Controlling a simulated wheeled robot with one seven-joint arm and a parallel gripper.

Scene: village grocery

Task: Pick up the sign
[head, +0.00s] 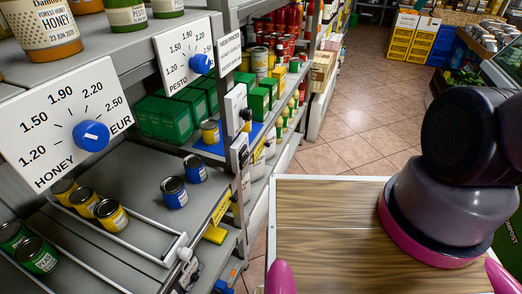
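Several signs are in view, and I cannot tell which one is meant. A white HONEY dial sign (62,115) with a blue knob stands at the left shelf edge. A similar PESTO dial sign (187,57) stands farther along, with a white printed card (229,48) beside it. A yellow label (221,208) is on the lower shelf's front edge, and a small yellow piece (215,234) lies below it.
Small cans (175,192) stand on the grey shelf (135,185), with green boxes (165,118) behind. Jars (41,28) stand on the upper shelf. My wood-patterned top lies in front at right. The tiled aisle (345,130) is clear, with stacked yellow and blue boxes (418,38) beyond.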

